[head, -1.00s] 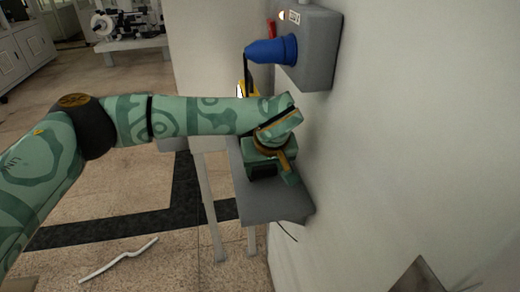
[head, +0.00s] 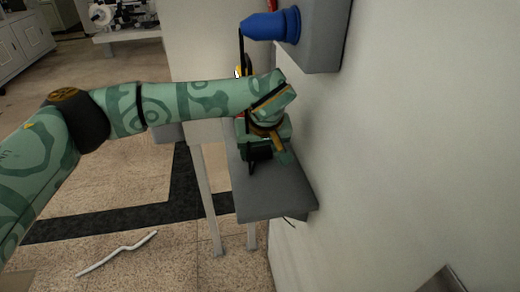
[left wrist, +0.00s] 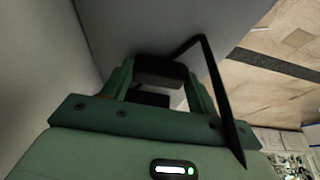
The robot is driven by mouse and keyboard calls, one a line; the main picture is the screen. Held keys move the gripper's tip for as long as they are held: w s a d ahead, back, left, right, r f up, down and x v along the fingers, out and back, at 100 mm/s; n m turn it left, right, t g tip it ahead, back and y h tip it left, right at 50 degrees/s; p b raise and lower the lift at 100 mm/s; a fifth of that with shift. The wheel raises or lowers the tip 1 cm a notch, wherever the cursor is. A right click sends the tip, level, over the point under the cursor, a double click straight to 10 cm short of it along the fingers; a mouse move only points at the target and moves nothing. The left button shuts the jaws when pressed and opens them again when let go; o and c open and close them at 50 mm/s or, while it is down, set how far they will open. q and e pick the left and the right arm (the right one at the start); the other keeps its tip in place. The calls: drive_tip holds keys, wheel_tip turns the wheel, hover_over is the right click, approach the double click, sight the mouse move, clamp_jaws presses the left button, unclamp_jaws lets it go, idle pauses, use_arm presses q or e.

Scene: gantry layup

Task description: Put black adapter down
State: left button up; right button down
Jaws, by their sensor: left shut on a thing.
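My left gripper (head: 262,150) is over the small grey shelf (head: 275,197) in the head view, pointing down. It is shut on the black adapter (left wrist: 160,72), a dark block between the green fingertips in the left wrist view. A thin black cord runs from beside the block and bends sharply towards the gripper body. In the head view the adapter is mostly hidden by the gripper and looks dark and low, close to the shelf top. I cannot tell whether it touches the shelf. My right gripper is not in view.
A grey wall box with a blue plug (head: 268,26) is above the shelf, on the right wall. A thin black cord hangs near the plug. A yellow item (head: 239,71) shows behind my arm. The front part of the shelf is bare. A white bent strip (head: 117,253) lies on the floor.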

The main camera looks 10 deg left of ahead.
sight(259, 150)
use_arm(q)
drive_tip(key=shift+w+f, duration=0.1)
drive_tip(key=o, duration=1.1)
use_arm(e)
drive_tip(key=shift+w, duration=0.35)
use_arm(q)
drive_tip(key=p+v, duration=0.1)
drive_tip(key=v, duration=0.3)
drive_tip(key=shift+w+a, duration=0.1)
drive_tip(key=s+d, duration=0.1)
drive_tip(key=s, duration=0.2)
drive_tip(key=s+d, duration=0.2)
drive_tip(key=s, duration=0.2)
drive_tip(key=s+d+p, duration=0.1)
drive_tip(key=s, duration=0.3)
drive_tip(key=shift+s+d+f, duration=0.1)
drive_tip(key=shift+d+f, duration=0.25)
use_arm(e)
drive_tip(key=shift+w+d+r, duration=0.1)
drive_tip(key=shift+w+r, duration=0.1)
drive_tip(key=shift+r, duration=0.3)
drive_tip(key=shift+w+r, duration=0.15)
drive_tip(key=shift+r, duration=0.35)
